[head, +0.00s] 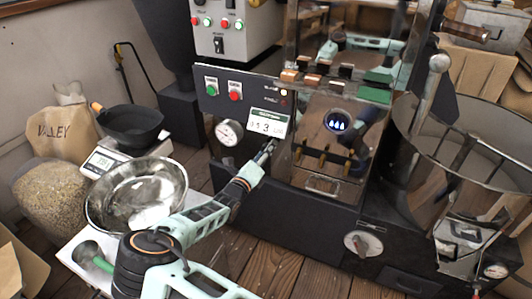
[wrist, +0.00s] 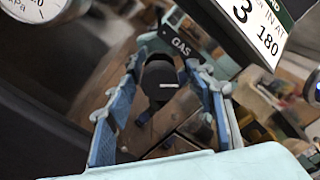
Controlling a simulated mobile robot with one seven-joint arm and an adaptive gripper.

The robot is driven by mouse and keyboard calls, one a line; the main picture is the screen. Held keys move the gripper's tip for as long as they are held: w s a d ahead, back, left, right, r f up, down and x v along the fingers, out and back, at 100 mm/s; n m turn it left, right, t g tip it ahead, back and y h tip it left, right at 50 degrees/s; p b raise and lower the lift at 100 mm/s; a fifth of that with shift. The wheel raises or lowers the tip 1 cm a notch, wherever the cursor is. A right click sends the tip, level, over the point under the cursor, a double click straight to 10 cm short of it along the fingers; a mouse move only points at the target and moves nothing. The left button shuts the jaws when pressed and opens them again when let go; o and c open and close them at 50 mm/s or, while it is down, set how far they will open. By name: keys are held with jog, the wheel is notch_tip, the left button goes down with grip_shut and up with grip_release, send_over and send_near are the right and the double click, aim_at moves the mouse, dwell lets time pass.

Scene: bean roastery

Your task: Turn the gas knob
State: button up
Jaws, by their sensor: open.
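The gas knob (wrist: 158,76) is a dark round knob with a short white line, just below a small "GAS" label (wrist: 181,46) in the wrist view. The white line lies nearly level in that picture. My gripper (wrist: 163,72) is open, with its blue fingers on either side of the knob. I cannot tell whether either finger touches it. In the head view my gripper (head: 268,150) is at the roaster's front panel, just below the white readout card (head: 269,123). The gas knob is not clearly seen there, near or behind the fingertips.
A round pressure gauge (head: 229,132) sits left of my gripper, with green (head: 211,86) and red (head: 236,91) buttons above. A glossy window panel (head: 325,140) is to the right. A steel bowl (head: 137,194) and a scale (head: 101,162) stand at the left. A grey handle (head: 363,243) is lower right.

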jog(key=c, duration=1.2)
jog(key=shift+o, duration=0.2)
